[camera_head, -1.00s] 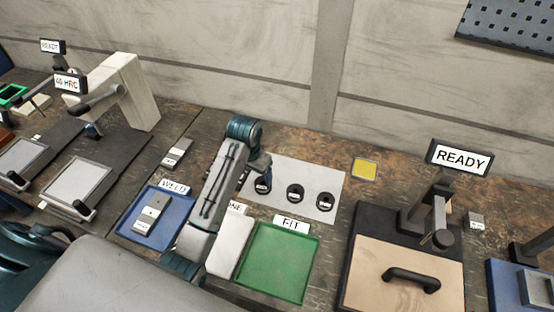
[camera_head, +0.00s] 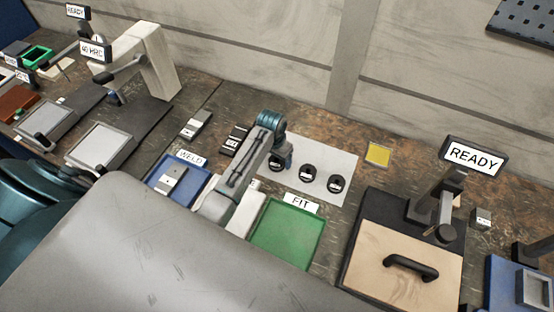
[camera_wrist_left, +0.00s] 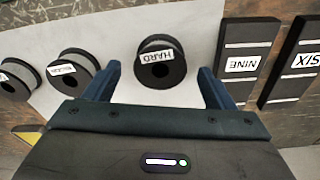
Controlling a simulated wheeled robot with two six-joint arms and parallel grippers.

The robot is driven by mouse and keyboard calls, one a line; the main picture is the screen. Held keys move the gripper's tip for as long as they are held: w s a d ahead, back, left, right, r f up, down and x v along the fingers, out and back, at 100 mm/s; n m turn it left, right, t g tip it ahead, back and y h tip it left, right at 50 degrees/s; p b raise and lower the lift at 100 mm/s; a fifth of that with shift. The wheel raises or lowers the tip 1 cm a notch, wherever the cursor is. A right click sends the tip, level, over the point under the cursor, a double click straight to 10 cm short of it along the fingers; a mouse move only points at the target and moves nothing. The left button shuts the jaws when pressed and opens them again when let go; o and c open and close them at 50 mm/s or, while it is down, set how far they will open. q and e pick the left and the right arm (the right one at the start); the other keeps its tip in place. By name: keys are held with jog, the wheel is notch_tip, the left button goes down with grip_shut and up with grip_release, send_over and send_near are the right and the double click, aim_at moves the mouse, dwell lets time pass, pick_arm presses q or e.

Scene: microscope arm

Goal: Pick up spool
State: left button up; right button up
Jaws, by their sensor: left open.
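Three black spools stand in a row on a pale mat (camera_head: 322,196) in the head view. The left one, labelled HARD (camera_head: 277,166), is partly hidden by my left arm; the middle spool (camera_head: 308,172) and right spool (camera_head: 337,184) are clear. In the left wrist view, the HARD spool (camera_wrist_left: 160,62) lies between the tips of my open left gripper (camera_wrist_left: 159,70), with a gap on both sides. The other two spools (camera_wrist_left: 73,70) (camera_wrist_left: 18,79) are to its left. My left gripper is mostly hidden in the head view (camera_head: 284,152). My right gripper is not seen.
Dark blocks labelled NINE (camera_wrist_left: 246,60) and SIX (camera_wrist_left: 297,62) lie close to the right finger in the wrist view. A green FIT tray (camera_head: 288,233), blue WELD tray (camera_head: 205,184) and yellow square (camera_head: 377,154) surround the mat. A READY-signed stand (camera_head: 445,215) is at right.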

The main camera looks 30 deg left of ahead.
pick_arm(q)
jog(key=shift+w+f, duration=0.1)
jog(key=shift+f, duration=0.85)
jog(key=c, duration=1.2)
jog(key=shift+o, duration=0.2)
jog(key=shift+r, duration=0.2)
